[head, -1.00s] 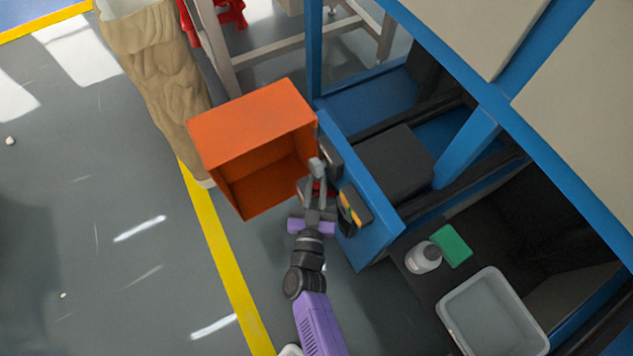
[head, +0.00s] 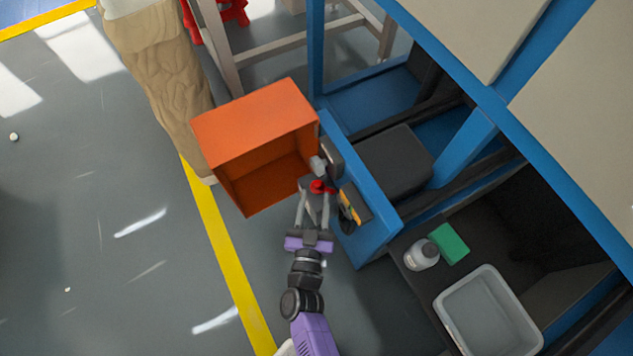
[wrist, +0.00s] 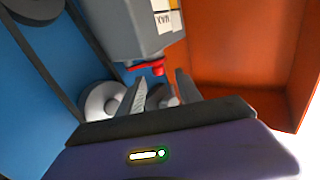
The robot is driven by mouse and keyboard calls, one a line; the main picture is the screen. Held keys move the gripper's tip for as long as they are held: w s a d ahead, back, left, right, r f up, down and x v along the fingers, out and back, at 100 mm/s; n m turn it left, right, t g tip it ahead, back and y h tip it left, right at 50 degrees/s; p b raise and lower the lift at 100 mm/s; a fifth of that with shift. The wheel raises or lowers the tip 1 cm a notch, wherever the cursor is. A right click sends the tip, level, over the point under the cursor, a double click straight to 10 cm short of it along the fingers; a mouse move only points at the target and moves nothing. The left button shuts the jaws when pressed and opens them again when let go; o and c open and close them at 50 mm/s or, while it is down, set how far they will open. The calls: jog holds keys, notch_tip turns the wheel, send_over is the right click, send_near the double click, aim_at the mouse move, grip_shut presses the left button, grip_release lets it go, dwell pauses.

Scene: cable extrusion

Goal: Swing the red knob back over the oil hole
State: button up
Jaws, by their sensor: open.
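The red knob (head: 320,187) shows in the head view just beyond my gripper's fingertips, beside the blue machine panel. In the wrist view the red knob (wrist: 148,67) sits under a grey housing (wrist: 130,25) with a label. My gripper (head: 313,196) is open and empty. Its two fingers (wrist: 160,88) point at the knob from below; I cannot tell whether either touches it. I cannot make out the oil hole in either view.
An open orange box (head: 250,135) stands close on the left of the knob. The blue panel (head: 370,235) and a black-and-yellow part (head: 354,205) are close on the right. A bottle (head: 421,255), a green block (head: 450,243) and a grey bin (head: 487,315) lie lower right.

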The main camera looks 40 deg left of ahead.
jog(key=v, duration=0.2)
jog(key=shift+s+d, duration=0.15)
jog(key=shift+s, duration=0.1)
dwell(0.5)
notch_tip(320, 180, up, 7)
jog(key=s+y, duration=0.2)
jog(key=s+d+r+m+h, duration=0.1)
jog(key=s+d+r+h, duration=0.15)
jog(key=d, duration=0.55)
jog(key=s+d+r+m+t+h, duration=0.1)
jog(key=d+r, duration=0.3)
jog(key=d, duration=0.4)
jog(key=s+d+r+m+h, duration=0.2)
jog(key=d+r, duration=0.1)
jog(key=d, duration=0.5)
jog(key=s+d+r+m+g+h, duration=0.1)
jog(key=s+d+r+h, duration=0.3)
jog(key=d, duration=0.4)
jog(key=s+d+r+m+h, duration=0.1)
jog(key=s+d+r+h, duration=0.1)
jog(key=s+d+r, duration=0.35)
notch_tip(320, 180, up, 18)
jog(key=d+p, duration=0.1)
jog(key=p, duration=1.9)
jog(key=shift+s+d+r, duration=0.25)
jog(key=shift+s, duration=0.15)
